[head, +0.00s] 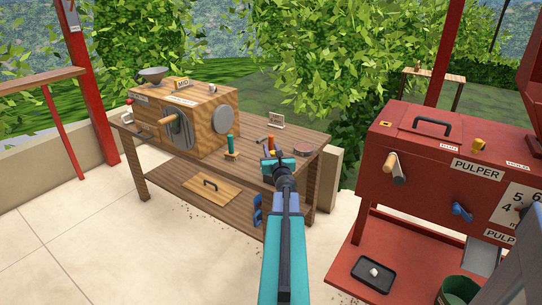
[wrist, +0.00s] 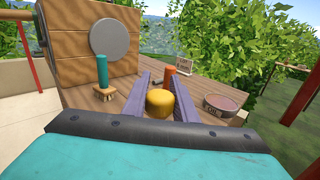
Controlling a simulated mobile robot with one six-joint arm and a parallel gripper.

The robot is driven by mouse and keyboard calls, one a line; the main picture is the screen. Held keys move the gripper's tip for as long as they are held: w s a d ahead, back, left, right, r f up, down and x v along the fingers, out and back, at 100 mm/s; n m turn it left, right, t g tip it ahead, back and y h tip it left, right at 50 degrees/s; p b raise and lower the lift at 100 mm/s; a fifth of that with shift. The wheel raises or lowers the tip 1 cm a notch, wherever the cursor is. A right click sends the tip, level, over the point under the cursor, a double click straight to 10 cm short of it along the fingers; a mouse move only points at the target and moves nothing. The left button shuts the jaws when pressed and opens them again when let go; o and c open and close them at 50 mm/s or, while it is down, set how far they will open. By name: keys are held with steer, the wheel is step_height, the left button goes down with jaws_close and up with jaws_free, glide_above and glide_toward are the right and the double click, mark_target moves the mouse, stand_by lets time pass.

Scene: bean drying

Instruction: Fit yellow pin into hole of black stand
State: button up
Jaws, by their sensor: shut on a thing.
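The yellow pin (wrist: 160,103) is a short, rounded yellow piece between the two fingers of my gripper (wrist: 165,88) in the wrist view. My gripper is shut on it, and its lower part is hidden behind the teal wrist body. In the head view my gripper (head: 272,158) is over the right part of the wooden table (head: 300,148); the pin cannot be made out there. I cannot make out the black stand or its hole in either view.
A teal-handled brush (wrist: 102,72) stands left of the fingers. An orange upright piece (wrist: 169,77) is just beyond the pin, and a round tin (wrist: 219,107) is at right. A wooden machine (head: 190,115) fills the table's left. The red pulper (head: 430,165) stands at right.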

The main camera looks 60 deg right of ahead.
step_height(320, 180, down, 3)
steer(key=shift+r+b, duration=0.2)
steer(key=shift+b, duration=0.4)
steer(key=shift+w+f, duration=0.1)
steer(key=o, duration=1)
steer(key=shift+o, duration=0.2)
steer(key=shift+r, duration=0.2)
